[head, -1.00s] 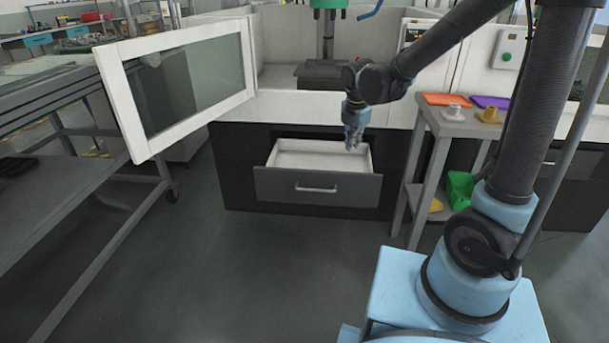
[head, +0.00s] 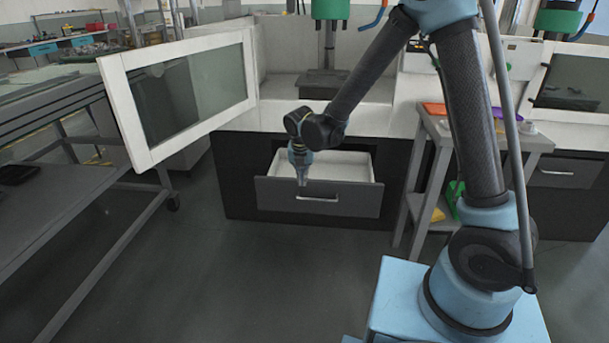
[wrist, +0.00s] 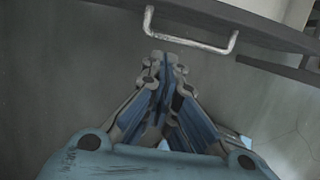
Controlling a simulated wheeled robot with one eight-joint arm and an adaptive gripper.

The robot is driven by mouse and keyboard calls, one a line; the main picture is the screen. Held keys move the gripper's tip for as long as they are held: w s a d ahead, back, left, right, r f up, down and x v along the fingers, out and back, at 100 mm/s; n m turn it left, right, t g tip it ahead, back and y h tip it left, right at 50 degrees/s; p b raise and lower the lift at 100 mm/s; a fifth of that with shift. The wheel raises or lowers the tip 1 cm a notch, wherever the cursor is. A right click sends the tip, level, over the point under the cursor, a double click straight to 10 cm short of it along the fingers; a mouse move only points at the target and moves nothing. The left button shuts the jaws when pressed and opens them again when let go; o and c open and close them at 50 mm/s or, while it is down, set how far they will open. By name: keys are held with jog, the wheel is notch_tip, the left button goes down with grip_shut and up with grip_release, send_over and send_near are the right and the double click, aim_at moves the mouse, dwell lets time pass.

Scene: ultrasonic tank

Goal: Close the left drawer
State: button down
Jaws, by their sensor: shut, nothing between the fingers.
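The left drawer (head: 345,199) is pulled open below the white machine in the head view. It has a dark grey front, a light handle and a pale empty-looking interior. My gripper (head: 301,183) points down at the drawer front, left of the handle's middle. In the wrist view my gripper (wrist: 165,70) is shut and empty, its fingertips close to the silver handle (wrist: 190,42) on the drawer front (wrist: 225,18). I cannot tell whether the fingertips touch the front.
A white-framed glass door (head: 180,95) stands open at the left. A grey side table (head: 470,138) with coloured trays stands right of the drawer. A dark bench (head: 50,200) is at the far left. The floor before the drawer is clear.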

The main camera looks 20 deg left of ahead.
jog(key=w+f, duration=0.1)
jog(key=f, duration=0.1)
jog(key=w+f, duration=0.2)
jog(key=w+a+f, duration=0.1)
jog(key=f, duration=0.1)
jog(key=shift+w+f, duration=0.3)
jog(key=shift+w, duration=0.05)
jog(key=shift+w+a, duration=0.15)
jog(key=shift+w, duration=0.25)
